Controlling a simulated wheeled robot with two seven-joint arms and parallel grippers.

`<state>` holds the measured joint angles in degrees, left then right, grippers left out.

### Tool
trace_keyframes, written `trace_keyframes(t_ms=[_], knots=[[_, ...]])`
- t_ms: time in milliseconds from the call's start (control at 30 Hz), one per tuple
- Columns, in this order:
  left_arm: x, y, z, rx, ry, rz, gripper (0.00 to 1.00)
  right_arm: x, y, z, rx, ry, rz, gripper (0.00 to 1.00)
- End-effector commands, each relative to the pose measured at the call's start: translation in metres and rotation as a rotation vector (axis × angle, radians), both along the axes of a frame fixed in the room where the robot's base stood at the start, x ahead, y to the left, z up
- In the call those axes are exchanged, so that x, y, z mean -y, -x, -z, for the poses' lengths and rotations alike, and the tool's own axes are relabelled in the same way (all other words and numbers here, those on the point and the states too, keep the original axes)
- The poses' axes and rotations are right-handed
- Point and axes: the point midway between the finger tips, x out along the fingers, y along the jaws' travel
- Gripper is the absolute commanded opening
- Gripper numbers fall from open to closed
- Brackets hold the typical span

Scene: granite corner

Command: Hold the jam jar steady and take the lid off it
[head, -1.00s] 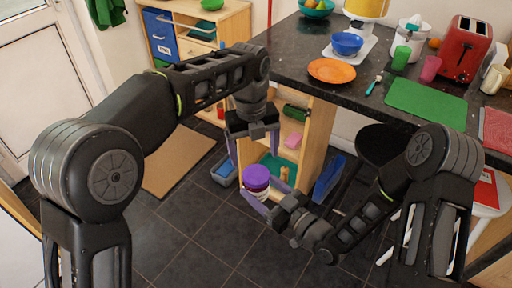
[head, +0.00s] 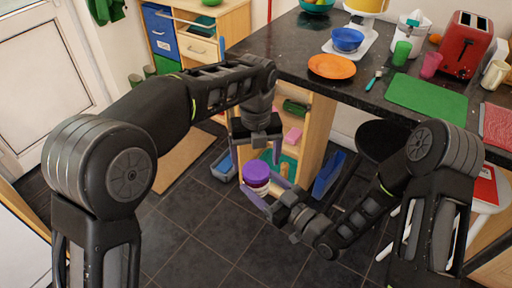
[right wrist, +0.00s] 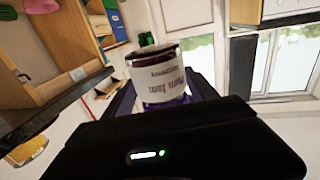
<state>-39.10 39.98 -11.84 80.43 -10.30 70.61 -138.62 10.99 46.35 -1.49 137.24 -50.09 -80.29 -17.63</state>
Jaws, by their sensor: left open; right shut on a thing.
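The jam jar (head: 259,187) has a purple lid (head: 256,172) on top and stands upright in the head view. My right gripper (head: 262,190) is shut on the jar's body, below the lid. In the right wrist view the jar (right wrist: 160,78) shows a pale label reading "Plum Jam" and dark contents; a bit of purple shows at its lower edge. My left gripper (head: 257,156) is above the jar, pointing down and open, with one finger on each side of the lid. I cannot tell whether the fingers touch the lid.
A dark counter (head: 300,50) stands behind, with an orange plate (head: 332,66), a green board (head: 426,92) and a red toaster (head: 466,40). A wooden shelf unit (head: 313,135) is just behind the jar. A black stool (head: 385,143) is to the right.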

Motion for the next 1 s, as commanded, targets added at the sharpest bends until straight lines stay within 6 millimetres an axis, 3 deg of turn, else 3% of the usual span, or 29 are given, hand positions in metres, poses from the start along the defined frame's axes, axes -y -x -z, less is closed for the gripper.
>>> trace_keyframes(t_ms=[200, 533, 1000], knots=[[0.000, 0.001, 0.024, -0.001, -0.001, 0.001, 0.83, 0.000, 0.000, -0.001, 0.003, -0.001, 0.000, 0.00], [0.000, 0.000, 0.028, 0.001, 0.001, 0.000, 0.83, 0.000, 0.000, -0.001, 0.003, -0.001, 0.000, 0.00], [0.000, 0.000, 0.028, 0.001, 0.001, 0.000, 0.45, 0.000, 0.000, -0.001, 0.002, -0.001, 0.000, 0.00]])
